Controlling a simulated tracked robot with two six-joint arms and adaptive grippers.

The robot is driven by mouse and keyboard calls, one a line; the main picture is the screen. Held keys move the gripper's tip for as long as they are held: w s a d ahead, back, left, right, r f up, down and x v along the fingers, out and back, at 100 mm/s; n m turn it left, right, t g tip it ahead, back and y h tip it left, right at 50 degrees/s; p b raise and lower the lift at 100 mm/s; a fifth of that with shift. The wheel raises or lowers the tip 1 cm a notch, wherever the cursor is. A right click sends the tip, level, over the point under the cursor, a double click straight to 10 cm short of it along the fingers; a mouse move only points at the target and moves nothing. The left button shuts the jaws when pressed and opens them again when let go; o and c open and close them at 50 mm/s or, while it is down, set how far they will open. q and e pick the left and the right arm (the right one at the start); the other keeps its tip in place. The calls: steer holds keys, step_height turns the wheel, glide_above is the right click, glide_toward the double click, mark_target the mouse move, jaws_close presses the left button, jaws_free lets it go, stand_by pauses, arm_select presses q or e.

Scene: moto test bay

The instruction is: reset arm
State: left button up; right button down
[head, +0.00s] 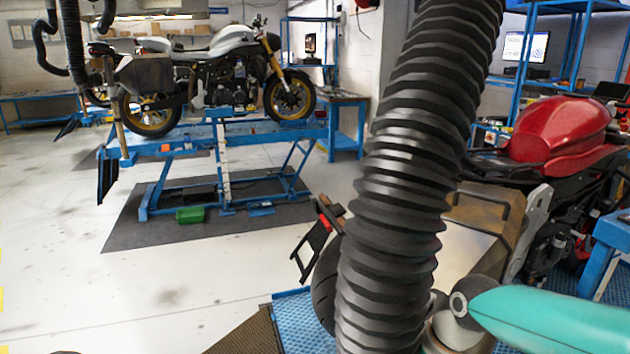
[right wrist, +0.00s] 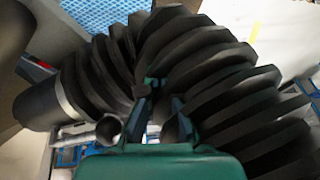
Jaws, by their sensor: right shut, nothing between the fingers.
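My right gripper (right wrist: 160,88) shows in the right wrist view as dark fingers in front of a teal body; it is shut and holds nothing. A thick black corrugated hose (head: 405,150) hangs close in front of the head camera. In the right wrist view the hose (right wrist: 225,70) arches right behind and around the fingers; I cannot tell whether they touch it. My teal right arm enters the head view from the lower right, close beside the hose. The right gripper itself is not clear in the head view. My left gripper is not in view.
A red motorcycle (head: 565,130) stands at the right, close to my right arm, with its rear partly behind the hose. A white motorcycle (head: 225,60) stands on a blue lift (head: 180,140) at the back left. The white floor (head: 90,285) at the left is mostly clear.

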steer(key=s+a+f+m+g, duration=0.1)
steer(key=s+f+m, duration=0.15)
steer(key=f, duration=0.85)
steer(key=s+a+f+m, duration=0.1)
steer(key=s+a+f, duration=0.15)
steer(key=f, duration=0.85)
steer(key=s+f+m+y, duration=0.1)
steer(key=s+f+m, duration=0.3)
steer(key=s+f, duration=0.6)
steer(key=shift+s+d+f+g, duration=0.2)
steer(key=shift+s+g, duration=0.2)
steer(key=shift+s, duration=0.6)
